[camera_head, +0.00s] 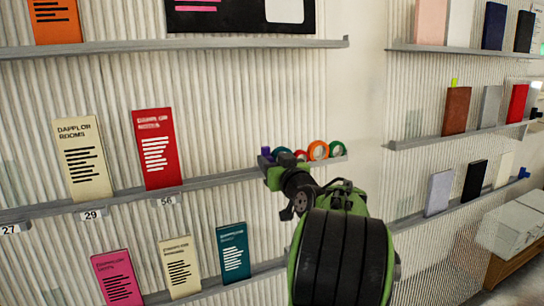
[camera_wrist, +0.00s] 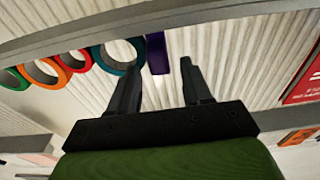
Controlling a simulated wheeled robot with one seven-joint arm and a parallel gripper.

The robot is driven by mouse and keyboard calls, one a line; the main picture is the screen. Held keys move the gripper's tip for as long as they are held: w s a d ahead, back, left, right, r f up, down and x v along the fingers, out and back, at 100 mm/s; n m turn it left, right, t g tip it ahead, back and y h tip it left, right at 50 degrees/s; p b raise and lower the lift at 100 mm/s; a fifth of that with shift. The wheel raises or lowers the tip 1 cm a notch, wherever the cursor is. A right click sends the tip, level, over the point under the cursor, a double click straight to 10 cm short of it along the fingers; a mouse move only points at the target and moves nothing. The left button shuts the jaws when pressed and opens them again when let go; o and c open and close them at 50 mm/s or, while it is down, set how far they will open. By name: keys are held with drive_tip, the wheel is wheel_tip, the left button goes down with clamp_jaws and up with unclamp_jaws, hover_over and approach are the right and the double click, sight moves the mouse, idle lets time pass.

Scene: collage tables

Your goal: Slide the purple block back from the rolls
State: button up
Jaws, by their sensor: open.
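The purple block (camera_head: 266,153) stands at the left end of a row of rolls on the middle shelf. It also shows in the wrist view (camera_wrist: 157,52), upright and narrow, right beside the teal roll (camera_wrist: 118,56); I cannot tell whether they touch. The other rolls, among them a red one (camera_wrist: 75,62) and an orange one (camera_head: 318,150), run along the shelf. My gripper (camera_wrist: 160,68) is open and empty, its fingers pointing toward the shelf. In the wrist view the block shows between the two fingers, and the left finger overlaps the teal roll.
The middle shelf (camera_head: 220,178) holds a red booklet (camera_head: 154,148) and a cream booklet (camera_head: 86,158) to the left of the block, with bare shelf between. Another shelf (camera_head: 200,42) runs above. More shelves with books (camera_head: 457,110) are on the right wall.

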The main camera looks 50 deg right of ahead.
drive_tip(key=shift+w+d, duration=0.15)
drive_tip(key=shift+w, duration=0.2)
drive_tip(key=shift+c, duration=0.2)
clamp_jaws()
drive_tip(key=w+a+b, duration=0.4)
drive_tip(key=w+a, duration=0.1)
drive_tip(key=a, duration=0.4)
drive_tip(key=shift+w+a, duration=0.3)
drive_tip(key=shift+o, duration=0.2)
unclamp_jaws()
